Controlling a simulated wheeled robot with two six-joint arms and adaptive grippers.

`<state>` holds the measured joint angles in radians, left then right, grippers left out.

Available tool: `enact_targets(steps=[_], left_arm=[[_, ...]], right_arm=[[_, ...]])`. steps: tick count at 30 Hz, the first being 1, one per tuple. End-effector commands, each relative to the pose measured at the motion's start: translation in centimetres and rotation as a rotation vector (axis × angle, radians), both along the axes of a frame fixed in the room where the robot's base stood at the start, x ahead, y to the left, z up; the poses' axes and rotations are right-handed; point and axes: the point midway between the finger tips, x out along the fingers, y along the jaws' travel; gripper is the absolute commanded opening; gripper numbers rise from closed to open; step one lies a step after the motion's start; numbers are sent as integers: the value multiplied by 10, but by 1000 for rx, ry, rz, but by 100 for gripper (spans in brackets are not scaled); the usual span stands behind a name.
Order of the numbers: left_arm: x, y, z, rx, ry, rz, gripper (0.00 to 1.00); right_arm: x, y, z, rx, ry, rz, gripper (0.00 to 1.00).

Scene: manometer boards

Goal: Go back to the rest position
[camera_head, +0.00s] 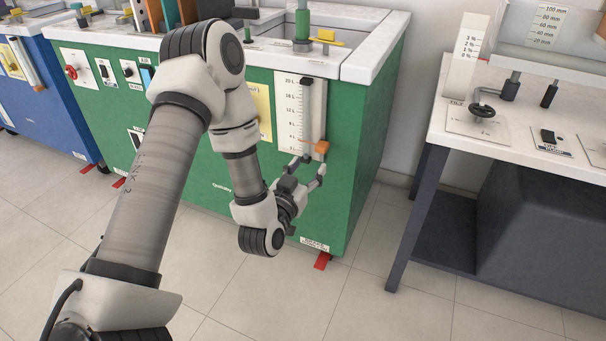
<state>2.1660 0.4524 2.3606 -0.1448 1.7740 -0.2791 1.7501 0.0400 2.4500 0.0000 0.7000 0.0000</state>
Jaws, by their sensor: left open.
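My left arm comes in from the lower left and bends down in front of the green bench (352,150). My left gripper (309,172) is open, with its fingers apart and nothing seen between them. It is just below the white scale panel (291,105) with the clear tube, near the tube's lower end. An orange lever (322,147) on the tube is just above the fingertips. I cannot tell whether a finger touches the panel. My right gripper is not in view.
A blue bench (45,100) stands at the left. A white-topped table (520,135) with a black handwheel (481,110) stands at the right, across a floor gap. A red foot (322,261) shows under the green bench. The tiled floor (290,300) in front is clear.

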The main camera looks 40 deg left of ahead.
Motion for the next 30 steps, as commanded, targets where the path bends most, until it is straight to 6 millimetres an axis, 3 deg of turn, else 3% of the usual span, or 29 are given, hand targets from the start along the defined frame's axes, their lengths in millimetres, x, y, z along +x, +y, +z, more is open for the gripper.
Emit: enact_targets(steps=[3, 6, 23, 26, 29, 30], left_arm=[[-20, -5, -1, 1, 2, -1, 56], [-27, -7, 0, 0, 0, 0, 56], [-29, -7, -5, 2, 10, -2, 56], [-35, -23, -34, 27, 80, -44, 56], [-51, -57, -89, 69, 243, -141, 56], [-62, -70, -119, 67, 348, -180, 56]], right_arm=[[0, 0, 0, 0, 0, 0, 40], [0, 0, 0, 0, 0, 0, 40], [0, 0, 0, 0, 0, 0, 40], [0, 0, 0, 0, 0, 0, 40], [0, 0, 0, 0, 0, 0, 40], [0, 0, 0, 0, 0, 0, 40]])
